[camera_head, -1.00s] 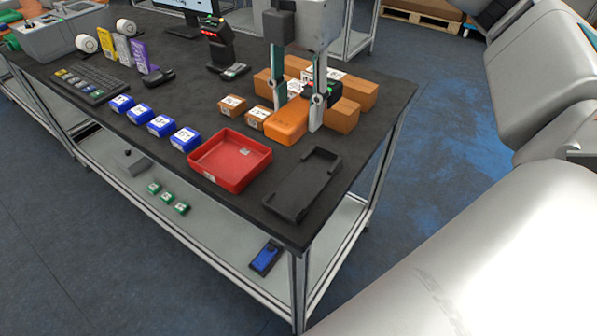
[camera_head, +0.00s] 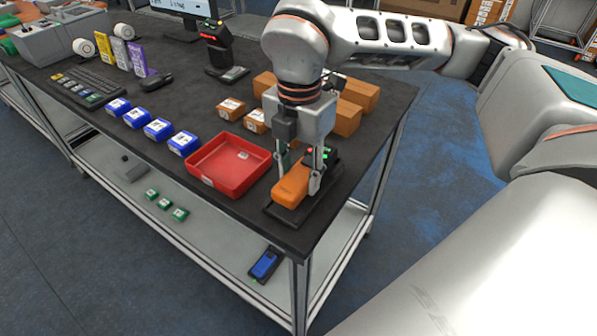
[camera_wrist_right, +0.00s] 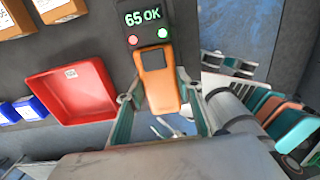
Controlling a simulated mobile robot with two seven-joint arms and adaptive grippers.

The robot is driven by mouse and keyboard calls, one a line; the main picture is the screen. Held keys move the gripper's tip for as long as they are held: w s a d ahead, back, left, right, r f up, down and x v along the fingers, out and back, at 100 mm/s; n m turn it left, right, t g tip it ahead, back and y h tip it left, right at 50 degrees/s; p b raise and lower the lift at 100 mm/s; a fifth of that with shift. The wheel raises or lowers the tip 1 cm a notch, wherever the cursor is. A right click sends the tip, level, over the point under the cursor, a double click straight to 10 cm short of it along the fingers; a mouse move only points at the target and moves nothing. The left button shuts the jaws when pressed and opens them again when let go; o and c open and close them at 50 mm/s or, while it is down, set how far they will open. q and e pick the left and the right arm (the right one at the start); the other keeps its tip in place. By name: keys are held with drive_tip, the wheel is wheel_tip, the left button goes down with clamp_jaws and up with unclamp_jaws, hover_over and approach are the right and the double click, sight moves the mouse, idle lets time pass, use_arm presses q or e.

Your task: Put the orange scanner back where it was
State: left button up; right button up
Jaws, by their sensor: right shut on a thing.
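The orange scanner (camera_head: 292,187) is between the fingers of my right gripper (camera_head: 299,174), which is shut on it. It lies over the black cradle (camera_head: 325,199) at the near right of the table; whether it touches the cradle floor I cannot tell. The cradle is mostly hidden under scanner and gripper. My left gripper is not in view.
A red tray (camera_head: 231,181) stands just left of the cradle. Several brown boxes (camera_head: 350,110) sit behind, partly hidden by my right arm. Blue boxes (camera_head: 157,129) line the front edge. The table's right edge is close to the cradle.

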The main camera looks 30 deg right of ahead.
drive_tip(key=shift+r, duration=0.1)
drive_tip(key=shift+f, duration=0.45)
drive_tip(key=shift+f+b, duration=0.2)
drive_tip(key=shift+b, duration=0.1)
drive_tip(key=o, duration=1.3)
drive_tip(key=shift+c, duration=0.2)
drive_tip(key=shift+r, duration=0.1)
